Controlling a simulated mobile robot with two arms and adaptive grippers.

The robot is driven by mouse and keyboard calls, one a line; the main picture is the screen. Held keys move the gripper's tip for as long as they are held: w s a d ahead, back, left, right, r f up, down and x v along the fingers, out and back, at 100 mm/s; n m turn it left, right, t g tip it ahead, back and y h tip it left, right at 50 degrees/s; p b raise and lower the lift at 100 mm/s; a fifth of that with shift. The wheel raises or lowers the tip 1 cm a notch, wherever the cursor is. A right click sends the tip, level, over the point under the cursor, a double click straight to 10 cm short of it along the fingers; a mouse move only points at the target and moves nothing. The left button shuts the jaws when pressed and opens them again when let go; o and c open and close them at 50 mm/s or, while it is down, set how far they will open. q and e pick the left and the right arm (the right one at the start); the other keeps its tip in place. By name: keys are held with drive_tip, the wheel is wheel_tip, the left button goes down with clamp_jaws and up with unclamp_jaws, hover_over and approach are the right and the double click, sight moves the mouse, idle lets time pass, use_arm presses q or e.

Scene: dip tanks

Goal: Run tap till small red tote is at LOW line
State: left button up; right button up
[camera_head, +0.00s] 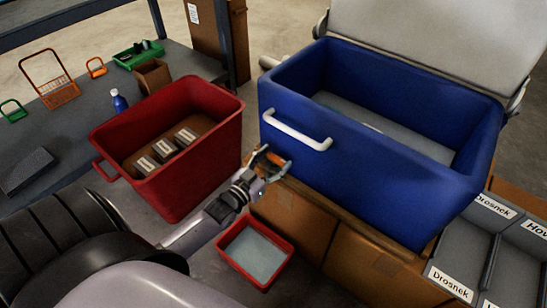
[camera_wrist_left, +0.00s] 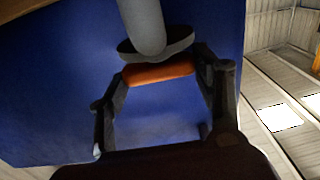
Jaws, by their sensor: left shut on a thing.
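The small red tote (camera_head: 286,270) sits low beneath the front of the blue tank (camera_head: 370,165) in the head view. Pale liquid (camera_head: 254,253) covers its bottom; no LOW line can be read. The tap's orange handle (camera_head: 281,162) is at the tank's lower left side. My left gripper (camera_head: 268,160) is shut on this handle, above the small tote. In the left wrist view the orange handle (camera_wrist_left: 158,72) lies between the fingers, below a grey pipe (camera_wrist_left: 143,28). The spout and any stream are hidden. My right gripper is not in view.
A large red tote (camera_head: 205,150) with several labelled blocks stands left of the tank. A dark bench (camera_head: 60,140) with baskets and a blue bottle (camera_head: 119,101) is at the left. Labelled grey bins (camera_head: 515,265) stand at the right. The tank's lid (camera_head: 430,40) is raised.

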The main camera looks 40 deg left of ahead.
use_arm(q)
drive_tip(key=shift+r, duration=0.15)
drive_tip(key=o, duration=1.2)
drive_tip(key=shift+c, duration=0.2)
drive_tip(key=shift+s, duration=0.1)
drive_tip(key=s, duration=1.1)
drive_tip(key=shift+s+a, duration=0.4)
drive_tip(key=shift+d, duration=0.1)
